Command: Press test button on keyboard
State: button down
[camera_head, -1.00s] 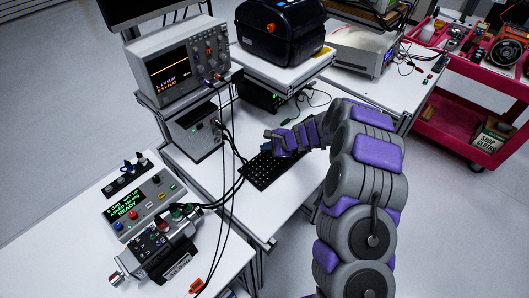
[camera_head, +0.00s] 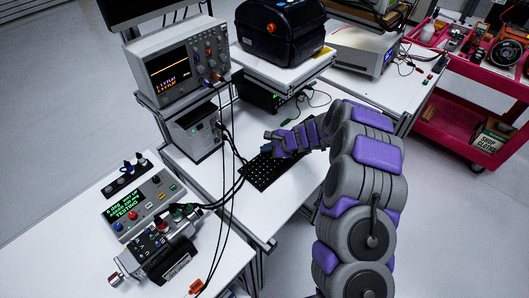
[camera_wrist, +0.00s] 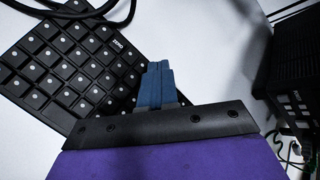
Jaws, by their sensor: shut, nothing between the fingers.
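The black keyboard (camera_head: 262,171) lies on the white table in the middle of the head view. It also shows in the wrist view (camera_wrist: 72,62), with white dots on its keys and a "ZERO" label near its upper right corner. Whether the tips touch a key cannot be told, and no test label is readable. The tester's green screen (camera_head: 124,207) reads "TESTING".
An oscilloscope (camera_head: 178,62) stands on a shelf left of the keyboard, with black cables hanging down. A black printer (camera_head: 281,31) stands behind. The tester with coloured buttons (camera_head: 148,208) sits on the left table. A pink cart (camera_head: 462,123) is at the right.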

jog(key=shift+r+p, duration=0.35)
jog(key=shift+r, duration=0.35)
jog(key=shift+r, duration=0.1)
jog(key=shift+r+p, duration=1.75)
jog(key=shift+r, duration=0.65)
